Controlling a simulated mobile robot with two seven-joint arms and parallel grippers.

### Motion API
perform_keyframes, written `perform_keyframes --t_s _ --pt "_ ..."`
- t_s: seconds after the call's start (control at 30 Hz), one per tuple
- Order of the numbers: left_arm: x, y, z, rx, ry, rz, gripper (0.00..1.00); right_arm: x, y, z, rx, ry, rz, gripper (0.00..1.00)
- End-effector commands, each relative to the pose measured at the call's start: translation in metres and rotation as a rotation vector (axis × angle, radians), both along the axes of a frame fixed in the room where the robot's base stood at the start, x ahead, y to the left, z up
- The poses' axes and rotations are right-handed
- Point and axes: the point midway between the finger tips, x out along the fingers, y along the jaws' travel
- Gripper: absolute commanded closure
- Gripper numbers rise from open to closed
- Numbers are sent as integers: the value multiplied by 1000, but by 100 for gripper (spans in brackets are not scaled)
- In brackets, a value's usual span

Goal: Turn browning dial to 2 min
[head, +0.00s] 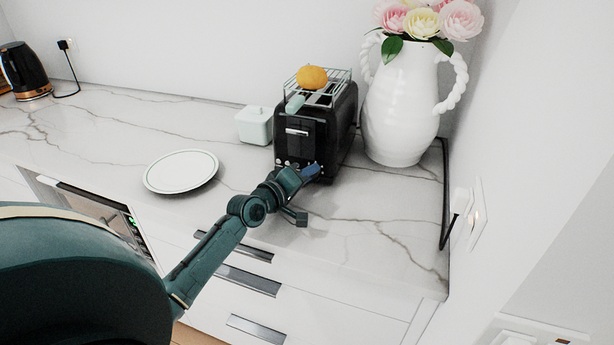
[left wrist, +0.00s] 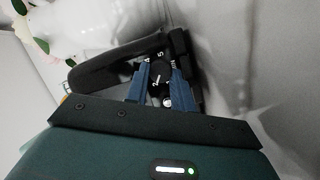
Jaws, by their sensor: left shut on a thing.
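The black toaster (head: 299,145) stands on the marble counter with its front toward me. My left gripper (head: 311,171) reaches its lower front and covers the dial there in the head view. In the left wrist view, the black browning dial (left wrist: 161,72) sits between the two blue fingers of my left gripper (left wrist: 160,84), which are shut on it. White numbers show around the dial, including a 5 above it and what looks like a 2 below it. I cannot tell the exact setting. My right gripper is not in view.
An orange fruit (head: 312,77) sits on the wire rack (head: 340,84) above the toaster. A white vase (head: 398,115) of flowers stands close at its right. A pale lidded box (head: 254,126) and a white plate (head: 181,172) are at its left. The counter front right is clear.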

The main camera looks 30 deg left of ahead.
Motion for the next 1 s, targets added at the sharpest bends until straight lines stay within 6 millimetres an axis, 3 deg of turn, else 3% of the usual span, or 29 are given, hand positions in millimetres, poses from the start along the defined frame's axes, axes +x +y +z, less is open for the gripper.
perform_keyframes --t_s 0.33,0.37,0.63,1.0 --pt "0 0 0 0 -1 0 99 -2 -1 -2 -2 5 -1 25" --pt "0 0 0 0 -1 0 75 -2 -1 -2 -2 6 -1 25" --pt "0 0 0 0 -1 0 54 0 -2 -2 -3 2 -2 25" --pt "0 -1 1 0 0 -1 54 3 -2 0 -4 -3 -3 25"
